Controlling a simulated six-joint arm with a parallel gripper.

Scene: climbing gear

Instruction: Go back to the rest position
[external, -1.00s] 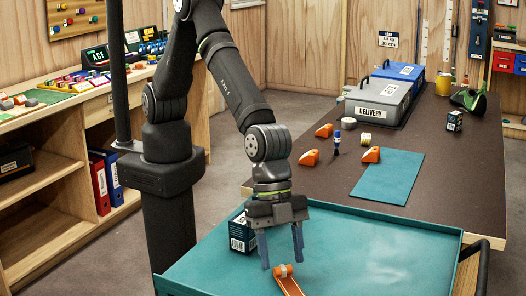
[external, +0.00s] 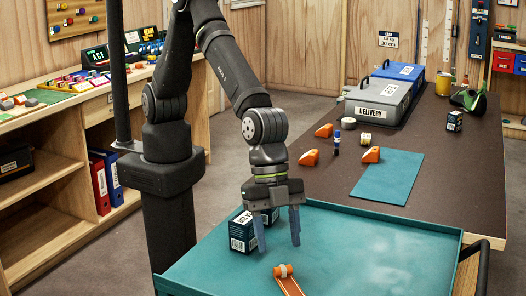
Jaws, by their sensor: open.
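My gripper (external: 277,245) is over the teal tray (external: 350,225), its two fingers pointing down, spread apart with nothing between them. An orange strap-like item with a pale band (external: 285,272) lies on the tray just below and in front of the fingers, apart from them. A dark box with a white label (external: 240,235) stands on the tray behind the left finger, partly hidden by it. Part of another dark box shows between the fingers.
The brown table (external: 460,185) behind holds several orange pieces (external: 371,155), a teal mat (external: 388,178), a grey DELIVERY case (external: 378,100), a blue case (external: 398,70) and a small dark box (external: 454,121). The tray's right side is clear.

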